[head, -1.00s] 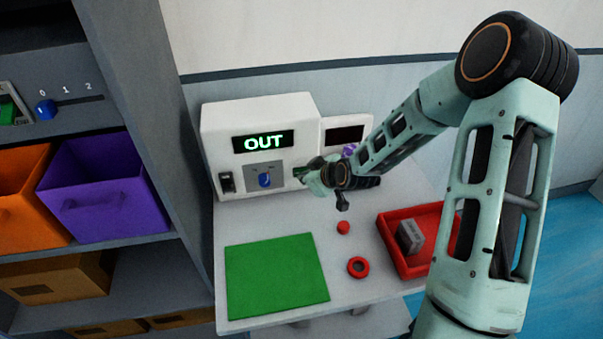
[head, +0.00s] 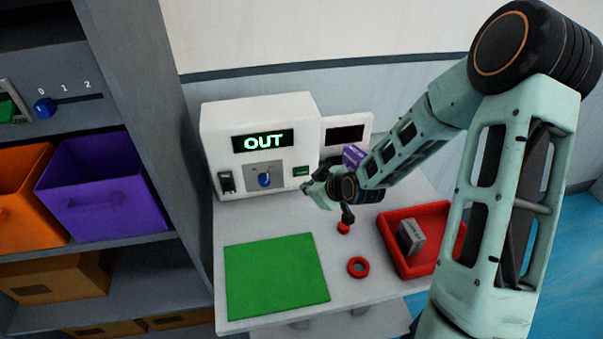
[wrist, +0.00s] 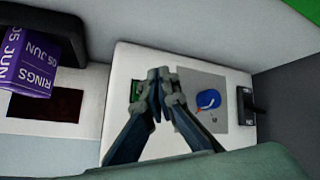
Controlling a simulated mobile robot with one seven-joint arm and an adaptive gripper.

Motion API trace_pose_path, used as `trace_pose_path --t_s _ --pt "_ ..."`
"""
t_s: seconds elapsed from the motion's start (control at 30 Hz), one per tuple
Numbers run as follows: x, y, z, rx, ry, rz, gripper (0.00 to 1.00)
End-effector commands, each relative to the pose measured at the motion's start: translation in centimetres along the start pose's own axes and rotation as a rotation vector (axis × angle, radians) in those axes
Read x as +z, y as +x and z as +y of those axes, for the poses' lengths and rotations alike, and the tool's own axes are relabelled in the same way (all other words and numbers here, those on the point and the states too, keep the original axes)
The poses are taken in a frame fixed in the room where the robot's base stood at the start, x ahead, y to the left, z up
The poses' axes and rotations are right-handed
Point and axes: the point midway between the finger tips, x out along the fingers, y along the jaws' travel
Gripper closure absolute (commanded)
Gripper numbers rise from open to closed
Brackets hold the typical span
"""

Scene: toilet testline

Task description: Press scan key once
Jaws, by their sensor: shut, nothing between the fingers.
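The white machine (head: 225,125) stands at the back of the table, and its display (head: 264,141) reads OUT in green. A small green key (head: 301,171) sits on its front, right of a blue knob (head: 264,180); I take it as the scan key, though its label is too small to read. In the wrist view the green key (wrist: 135,91) is partly hidden by my gripper (wrist: 166,76), whose fingertips are together. In the head view my gripper (head: 309,188) is just below and in front of the key, which shows clear of it.
A dark screen (head: 346,134) and a purple box (head: 353,156) stand right of the machine. A green mat (head: 276,277), a red ring (head: 358,267), a small red piece (head: 343,228) and a red tray (head: 393,252) holding a grey block lie on the table (head: 235,312).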

Motion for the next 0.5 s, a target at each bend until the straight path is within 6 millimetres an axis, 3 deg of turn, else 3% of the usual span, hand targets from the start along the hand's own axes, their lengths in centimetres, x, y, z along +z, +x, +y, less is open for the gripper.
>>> trace_pose_path --t_s 0.2,0.5 --pt "1.0 -1.4 -1.0 0.0 0.0 -0.001 1.0" --pt "1.2 -1.7 -1.2 0.0 0.0 0.0 1.0"
